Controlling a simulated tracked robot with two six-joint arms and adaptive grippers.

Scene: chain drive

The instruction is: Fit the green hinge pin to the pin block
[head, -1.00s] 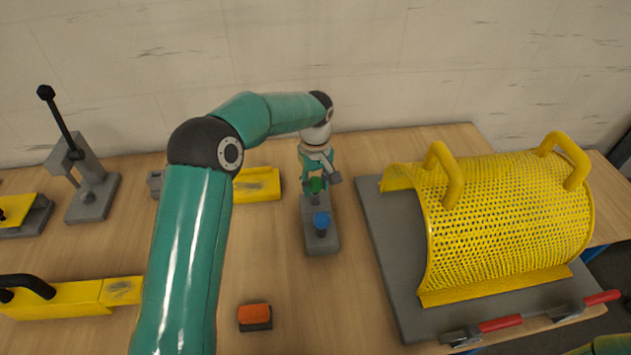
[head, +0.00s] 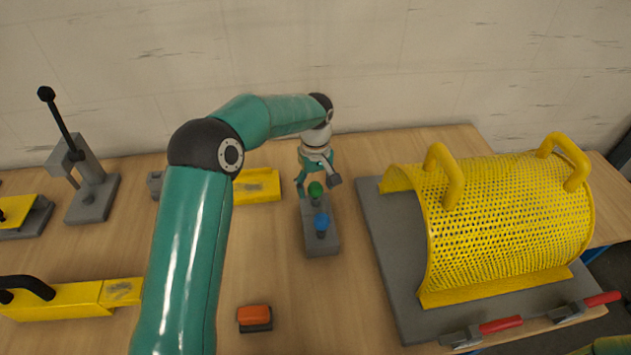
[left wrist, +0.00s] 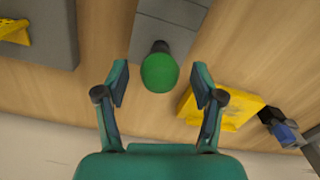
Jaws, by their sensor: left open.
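The green hinge pin (head: 315,190) has a round green head and stands at the far end of the grey pin block (head: 321,243). It also shows in the left wrist view (left wrist: 160,73), with a short dark collar under the head; how deep it sits is hidden. In the left wrist view the gripper (left wrist: 161,77) shows clear gaps on both sides. My right gripper is not in view.
A yellow mesh guard (head: 505,220) on a grey plate (head: 395,290) fills the right side. A yellow block (head: 257,186) lies left of the pin block. An orange-and-black block (head: 254,317) lies nearer. A lever press (head: 92,195) stands at left. Red-handled clamps (head: 500,325) line the plate's front.

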